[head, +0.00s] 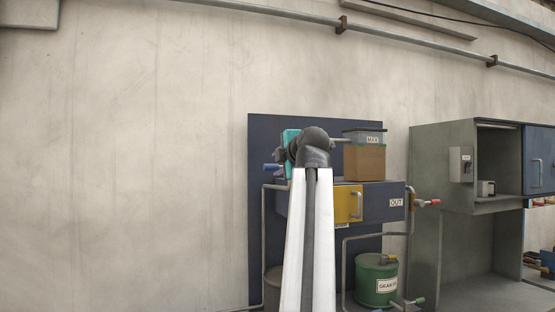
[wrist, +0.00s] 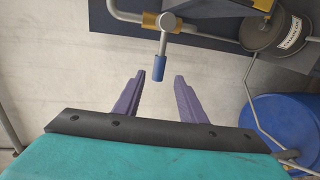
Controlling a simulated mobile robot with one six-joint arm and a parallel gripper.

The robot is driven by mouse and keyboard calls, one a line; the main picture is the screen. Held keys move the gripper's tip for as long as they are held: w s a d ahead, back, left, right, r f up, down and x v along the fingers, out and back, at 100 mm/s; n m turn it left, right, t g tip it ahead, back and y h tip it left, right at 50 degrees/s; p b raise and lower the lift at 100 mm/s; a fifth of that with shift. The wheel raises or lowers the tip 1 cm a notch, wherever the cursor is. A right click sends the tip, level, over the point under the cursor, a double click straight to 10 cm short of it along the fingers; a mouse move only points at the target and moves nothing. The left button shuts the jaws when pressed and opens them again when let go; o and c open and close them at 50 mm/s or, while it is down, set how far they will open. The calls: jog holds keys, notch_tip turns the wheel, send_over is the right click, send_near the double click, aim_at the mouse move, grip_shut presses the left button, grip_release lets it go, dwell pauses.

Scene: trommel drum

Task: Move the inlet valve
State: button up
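The inlet valve shows as a blue-gripped lever at the left side of the dark machine in the head view (head: 271,166). In the wrist view its blue handle (wrist: 159,68) hangs from a grey stem on a pipe with brass fittings. My gripper (wrist: 158,77) is open, with its two purple fingers spread. The handle's lower end appears between the fingertips, with a gap on both sides. I cannot tell how deep it is between them. In the head view my arm hides the fingers and part of the machine.
A tank marked MAX (head: 372,139) and a brown box (head: 364,162) sit on the machine. A blue barrel (wrist: 286,125) stands at right in the wrist view.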

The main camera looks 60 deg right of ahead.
jog(key=shift+p+v, duration=0.65)
jog(key=shift+v, duration=0.2)
dwell(0.5)
